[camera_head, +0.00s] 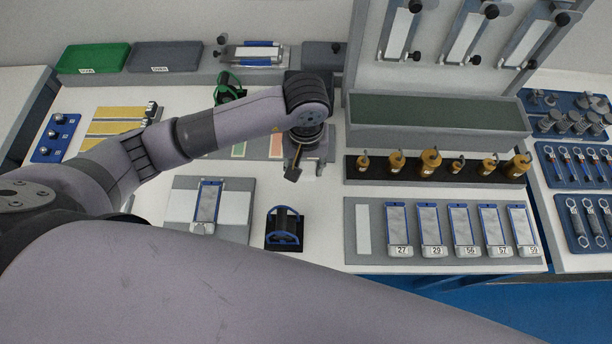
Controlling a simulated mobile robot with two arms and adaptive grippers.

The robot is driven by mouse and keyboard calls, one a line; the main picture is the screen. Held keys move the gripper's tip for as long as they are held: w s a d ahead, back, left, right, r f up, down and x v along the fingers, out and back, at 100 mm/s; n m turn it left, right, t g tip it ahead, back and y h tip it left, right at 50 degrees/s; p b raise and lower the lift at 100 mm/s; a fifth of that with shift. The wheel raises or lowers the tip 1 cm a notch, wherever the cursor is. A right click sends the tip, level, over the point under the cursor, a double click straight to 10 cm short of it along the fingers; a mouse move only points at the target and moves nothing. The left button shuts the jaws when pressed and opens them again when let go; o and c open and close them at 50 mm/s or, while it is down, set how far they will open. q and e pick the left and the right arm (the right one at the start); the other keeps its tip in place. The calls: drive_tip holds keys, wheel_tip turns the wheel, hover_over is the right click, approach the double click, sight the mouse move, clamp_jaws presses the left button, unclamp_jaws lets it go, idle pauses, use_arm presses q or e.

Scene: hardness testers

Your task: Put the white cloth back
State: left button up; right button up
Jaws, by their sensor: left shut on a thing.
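My left gripper (294,168) points down over the white table, just right of the table's middle-left part. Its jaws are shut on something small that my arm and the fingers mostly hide. I cannot make out its shape, and no white cloth is clearly visible in the jaws. A flat white rectangle (181,206) lies on the grey mat (237,228) at the front left, beside a blue-edged block (208,203). My right gripper is not in view.
A black and blue holder (284,228) stands in front of the gripper. A row of brass-coloured pieces (430,161) on a black base and a grey tray (378,246) of numbered blocks lie to the right. Green (94,58) and grey (166,56) trays stand at the back left.

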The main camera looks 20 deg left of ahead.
sight(305, 169)
use_arm(q)
wheel_tip(305, 169, down, 3)
drive_tip(key=shift+f, duration=0.1)
wheel_tip(305, 169, down, 3)
drive_tip(key=shift+f+p, duration=0.15)
drive_tip(key=shift+p, duration=0.35)
drive_tip(key=shift+f, duration=0.35)
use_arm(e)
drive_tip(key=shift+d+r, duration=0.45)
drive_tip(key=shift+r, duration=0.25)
use_arm(q)
drive_tip(key=shift+f, duration=0.15)
drive_tip(key=o, duration=1.1)
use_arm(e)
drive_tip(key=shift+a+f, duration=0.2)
